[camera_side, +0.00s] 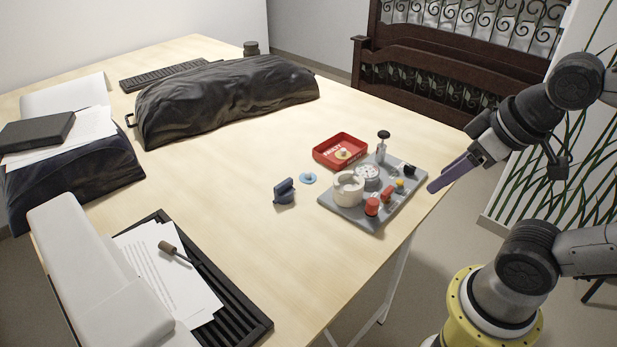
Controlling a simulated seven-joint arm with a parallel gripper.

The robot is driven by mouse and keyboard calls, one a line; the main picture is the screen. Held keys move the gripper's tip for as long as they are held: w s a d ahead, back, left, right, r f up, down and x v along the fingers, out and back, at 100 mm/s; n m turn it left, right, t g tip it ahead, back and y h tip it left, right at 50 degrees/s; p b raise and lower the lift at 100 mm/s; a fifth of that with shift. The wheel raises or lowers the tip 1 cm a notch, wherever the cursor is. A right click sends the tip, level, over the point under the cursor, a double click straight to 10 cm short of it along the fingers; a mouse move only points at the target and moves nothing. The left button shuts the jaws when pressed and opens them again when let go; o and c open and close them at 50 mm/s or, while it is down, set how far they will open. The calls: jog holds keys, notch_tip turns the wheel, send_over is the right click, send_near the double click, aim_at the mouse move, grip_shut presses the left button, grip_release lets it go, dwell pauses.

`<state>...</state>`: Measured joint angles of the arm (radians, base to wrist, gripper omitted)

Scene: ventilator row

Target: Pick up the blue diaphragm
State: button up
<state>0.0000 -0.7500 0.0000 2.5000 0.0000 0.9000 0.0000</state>
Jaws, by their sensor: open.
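The blue diaphragm (308,178) is a small light-blue disc with a paler, orange-tinted centre. It lies flat on the wooden table, left of the grey board and below the red tray. My gripper (432,188) has purple fingers and hangs in the air near the table's right edge, to the right of the grey board. It is apart from the diaphragm and holds nothing that I can see. The gap between the fingers is hard to make out from this side.
A grey board (375,222) with white, red, yellow and black parts stands between my gripper and the diaphragm. A red tray (318,155) holds a small part. A dark blue-grey piece (284,191) stands left of the diaphragm. A dark covered bulk (225,100) lies behind.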

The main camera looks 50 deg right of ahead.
jog(key=shift+o, duration=0.5)
